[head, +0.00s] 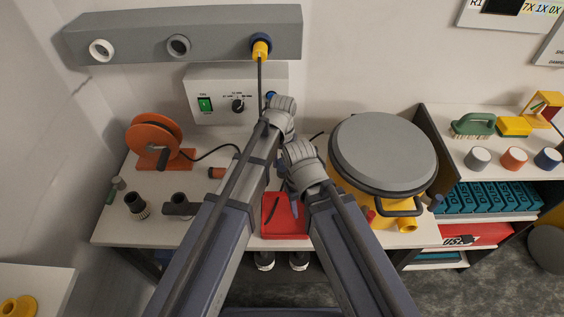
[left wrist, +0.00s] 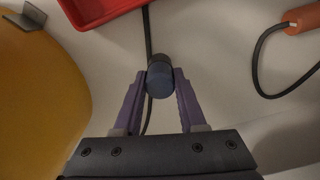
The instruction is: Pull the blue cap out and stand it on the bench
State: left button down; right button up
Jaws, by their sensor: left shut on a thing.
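In the left wrist view, the blue cap (left wrist: 160,77) is a short cylinder with a darker end. My left gripper (left wrist: 160,80) is shut on it, one purple finger on each side, with pale bench (left wrist: 220,75) behind it. In the head view my arms hide the left fingertips. A small blue patch (head: 271,95) shows by my left wrist in front of the grey control box (head: 215,85); I cannot tell whether it is the cap. My right gripper is mostly hidden; its opening does not show.
A red tray (head: 285,229) lies on the bench near my arms. A cable reel (head: 155,137) stands left, with its orange cable end (head: 217,172) nearby. A round grey lid (head: 383,152) is at right. A yellow plug (head: 261,49) sits in the wall rail, its cable hanging down.

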pick_arm(q)
jog(key=shift+f, duration=0.3)
pick_arm(e)
jog(key=shift+f, duration=0.3)
pick_arm(q)
jog(key=shift+c, duration=2)
grip_release()
jog(key=shift+r, duration=0.1)
pick_arm(e)
jog(key=shift+r, duration=0.15)
pick_arm(q)
notch_tip(320, 180, up, 8)
jog(key=p, duration=0.7)
pick_arm(e)
notch_tip(320, 180, up, 8)
pick_arm(q)
jog(key=shift+f, duration=0.2)
pick_arm(e)
jog(key=shift+f, duration=0.2)
